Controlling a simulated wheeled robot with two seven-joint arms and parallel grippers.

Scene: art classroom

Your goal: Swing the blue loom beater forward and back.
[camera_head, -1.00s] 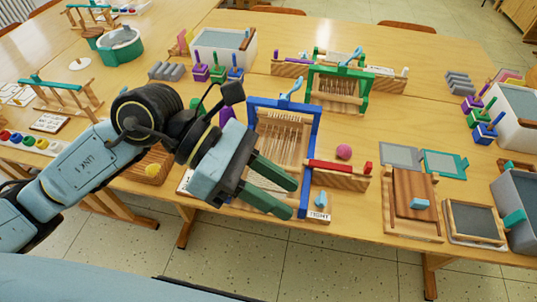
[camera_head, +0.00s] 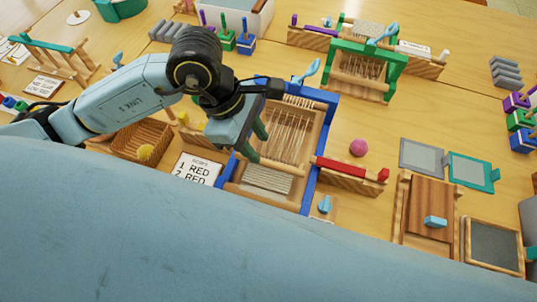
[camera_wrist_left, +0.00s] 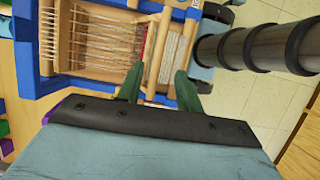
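The blue loom (camera_head: 322,160) stands on the table in the middle of the head view. Its blue frame holds pale warp threads, wooden bars and a woven strip at the near end. A light-blue lever (camera_head: 309,73) rises at its far end. My left gripper (camera_head: 258,142) is over the loom's left side, fingers pointing down into it. In the left wrist view its two green fingers (camera_wrist_left: 160,85) are apart, with a wooden crossbar (camera_wrist_left: 158,48) of the loom near the gap. I cannot tell whether they touch it. My right gripper is not in view.
A red-topped wooden block (camera_head: 350,171) and a pink ball (camera_head: 358,148) lie right of the loom. A green loom (camera_head: 398,66) stands behind. A card (camera_head: 197,167) and a wooden basket (camera_head: 140,143) lie to the left. Wooden frames (camera_head: 425,210) fill the right.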

